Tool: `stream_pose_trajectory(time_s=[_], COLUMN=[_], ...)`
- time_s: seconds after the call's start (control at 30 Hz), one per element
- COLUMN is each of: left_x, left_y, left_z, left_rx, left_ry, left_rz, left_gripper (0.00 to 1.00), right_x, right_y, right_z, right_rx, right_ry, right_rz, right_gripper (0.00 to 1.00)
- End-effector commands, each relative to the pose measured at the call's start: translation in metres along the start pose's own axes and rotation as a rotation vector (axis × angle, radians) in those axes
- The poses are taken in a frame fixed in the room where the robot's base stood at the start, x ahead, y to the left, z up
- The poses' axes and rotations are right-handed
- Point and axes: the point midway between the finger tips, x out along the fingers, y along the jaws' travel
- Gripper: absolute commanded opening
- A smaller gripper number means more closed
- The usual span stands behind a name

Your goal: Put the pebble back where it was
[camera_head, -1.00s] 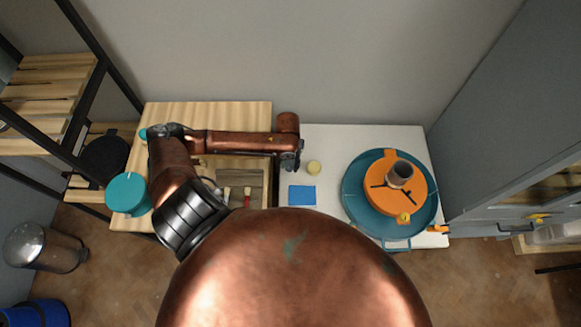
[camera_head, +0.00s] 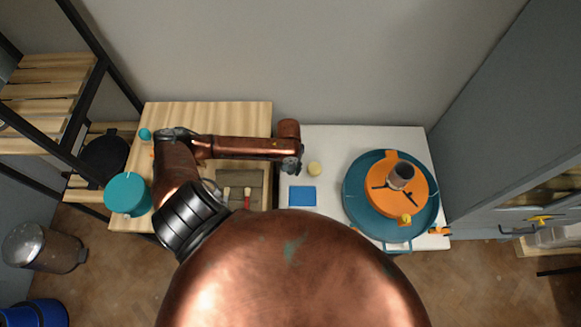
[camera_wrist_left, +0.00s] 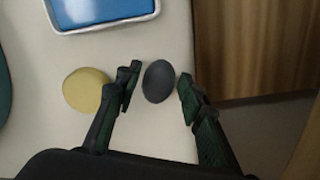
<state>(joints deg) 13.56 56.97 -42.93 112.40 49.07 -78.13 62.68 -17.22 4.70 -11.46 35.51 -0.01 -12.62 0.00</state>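A dark grey oval pebble (camera_wrist_left: 158,81) lies on the white tabletop (camera_wrist_left: 155,135) in the left wrist view. My left gripper (camera_wrist_left: 158,86) is open, with one finger on each side of the pebble and a narrow gap showing at both sides. In the head view my left gripper (camera_head: 292,168) is over the left edge of the white table, and the pebble is hidden beneath it. My right gripper is not in view.
A pale yellow round object (camera_wrist_left: 86,90) lies close beside one finger. A blue, white-rimmed tray (camera_wrist_left: 100,12) is nearby. The teal wheel (camera_head: 354,205) with an orange piece (camera_head: 421,202) stands to the right. A wooden table (camera_head: 215,115) adjoins on the left.

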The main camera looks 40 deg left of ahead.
Motion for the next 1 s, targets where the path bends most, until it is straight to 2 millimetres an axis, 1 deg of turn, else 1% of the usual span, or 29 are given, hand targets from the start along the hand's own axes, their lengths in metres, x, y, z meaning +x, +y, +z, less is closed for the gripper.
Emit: stream_pose_trajectory(time_s=[0.03,0.1,0.37,0.47,0.57,0.9,1.0], left_x=[0.0,0.0,0.0,-0.005,-0.018,-0.089,-0.105], left_y=[0.0,0.0,0.0,0.0,-0.001,0.0,0.001], left_z=[0.0,0.0,0.0,0.0,-0.001,-0.001,-0.001], left_rx=[0.0,0.0,0.0,0.0,-0.001,0.0,0.001], left_ry=[0.0,0.0,0.0,0.0,0.001,0.002,0.002], left_rz=[0.0,0.0,0.0,0.0,-0.001,0.0,0.001], left_gripper=[0.41,0.46,0.46,0.46,0.46,0.46,0.46], right_x=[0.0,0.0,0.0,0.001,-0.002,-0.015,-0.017], right_y=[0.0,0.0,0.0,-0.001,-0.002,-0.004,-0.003], right_z=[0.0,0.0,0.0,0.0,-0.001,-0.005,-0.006], right_rx=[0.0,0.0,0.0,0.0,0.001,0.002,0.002], right_ry=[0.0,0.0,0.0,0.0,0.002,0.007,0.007], right_rz=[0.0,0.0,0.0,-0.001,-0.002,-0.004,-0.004], right_gripper=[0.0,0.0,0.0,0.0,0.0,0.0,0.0])
